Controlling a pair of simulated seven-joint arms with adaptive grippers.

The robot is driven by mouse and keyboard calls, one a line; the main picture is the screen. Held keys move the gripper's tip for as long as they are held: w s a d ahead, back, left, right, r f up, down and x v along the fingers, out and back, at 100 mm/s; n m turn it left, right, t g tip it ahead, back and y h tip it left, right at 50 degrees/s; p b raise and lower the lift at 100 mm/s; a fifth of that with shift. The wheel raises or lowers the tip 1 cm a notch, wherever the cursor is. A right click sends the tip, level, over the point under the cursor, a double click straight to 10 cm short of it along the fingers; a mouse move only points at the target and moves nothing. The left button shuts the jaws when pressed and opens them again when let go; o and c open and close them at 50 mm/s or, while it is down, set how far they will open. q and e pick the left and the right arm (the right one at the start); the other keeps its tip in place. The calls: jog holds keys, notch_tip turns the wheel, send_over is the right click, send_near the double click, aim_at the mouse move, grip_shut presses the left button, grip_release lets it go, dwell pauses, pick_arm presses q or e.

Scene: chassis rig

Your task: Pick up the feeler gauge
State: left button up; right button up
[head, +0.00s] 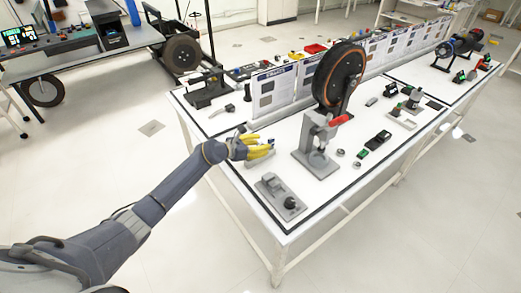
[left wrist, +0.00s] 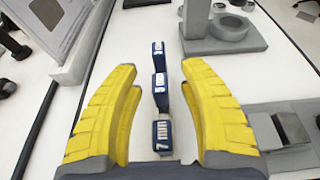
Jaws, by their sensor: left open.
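The feeler gauge (left wrist: 160,95) shows in the left wrist view as a narrow stepped piece with dark blue blocks marked in white, the nearest reading 7 mm. It stretches away from the camera between the yellow fingers of my left gripper (left wrist: 161,72). The fingers are open, with a gap on each side of the gauge. In the head view my left gripper (head: 266,146) is low over the near left part of the white table, and it largely hides the gauge there. My right gripper is in neither view.
A grey stand with a large black wheel (head: 338,75) rises right of my left gripper. A grey fixture with a black knob (head: 280,197) lies nearer the front edge. Upright printed panels (head: 272,90) line the table behind.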

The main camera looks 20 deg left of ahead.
pick_arm(q)
grip_shut()
dwell(0.4)
